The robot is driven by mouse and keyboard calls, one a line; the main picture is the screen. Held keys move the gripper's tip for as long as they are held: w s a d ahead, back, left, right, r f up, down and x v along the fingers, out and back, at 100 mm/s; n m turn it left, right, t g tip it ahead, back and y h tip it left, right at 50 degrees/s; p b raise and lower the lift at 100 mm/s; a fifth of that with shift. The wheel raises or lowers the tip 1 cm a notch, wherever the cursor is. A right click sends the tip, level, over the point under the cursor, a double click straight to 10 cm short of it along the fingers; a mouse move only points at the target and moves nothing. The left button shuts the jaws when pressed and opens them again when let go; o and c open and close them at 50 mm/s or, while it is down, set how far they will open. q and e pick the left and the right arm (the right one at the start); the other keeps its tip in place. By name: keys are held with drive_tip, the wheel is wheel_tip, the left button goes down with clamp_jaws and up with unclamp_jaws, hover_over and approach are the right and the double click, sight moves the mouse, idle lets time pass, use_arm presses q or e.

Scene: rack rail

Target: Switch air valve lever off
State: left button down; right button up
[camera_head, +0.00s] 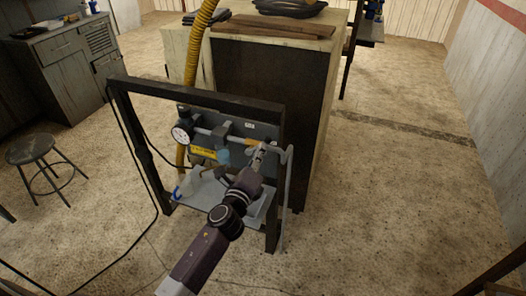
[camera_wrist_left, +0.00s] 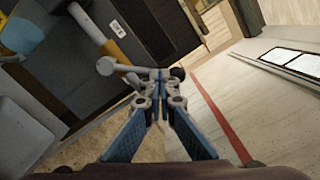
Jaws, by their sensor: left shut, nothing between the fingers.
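The air valve sits on a grey panel (camera_head: 228,140) inside a black upright frame (camera_head: 196,97). In the left wrist view a grey pipe with a yellow-orange sleeve (camera_wrist_left: 109,49) ends near a pale lever-like piece (camera_wrist_left: 108,66). This piece runs sideways toward my fingertips; I cannot tell whether they touch it. My left gripper (camera_head: 258,156) is at the right side of the panel, by the pipe's end. In the left wrist view its fingertips (camera_wrist_left: 159,76) are together with nothing between them. The gripper partly hides the valve in the head view. My right gripper is not in view.
A round gauge (camera_head: 181,134) is at the panel's left. A yellow hose (camera_head: 197,45) hangs behind the frame. A wooden cabinet (camera_head: 270,80) stands close behind. A stool (camera_head: 39,150) is at left. The floor (camera_head: 400,190) at right is clear.

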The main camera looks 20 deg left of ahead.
use_arm(q)
drive_tip(key=a+r+n+p, duration=0.1)
drive_tip(key=n, duration=0.1)
drive_tip(key=a+n, duration=0.1)
drive_tip(key=n, duration=0.1)
drive_tip(key=shift+r+p, duration=0.4)
drive_tip(key=shift+w+a+r+n+p, duration=0.15)
drive_tip(key=shift+a+n+p, duration=0.3)
drive_tip(key=shift+n, duration=0.35)
drive_tip(key=shift+s+a+r+n+p, duration=0.1)
drive_tip(key=shift+a+n+p, duration=0.1)
drive_tip(key=shift+a+n, duration=0.45)
idle(2.0)
drive_tip(key=shift+d, duration=0.2)
idle(0.5)
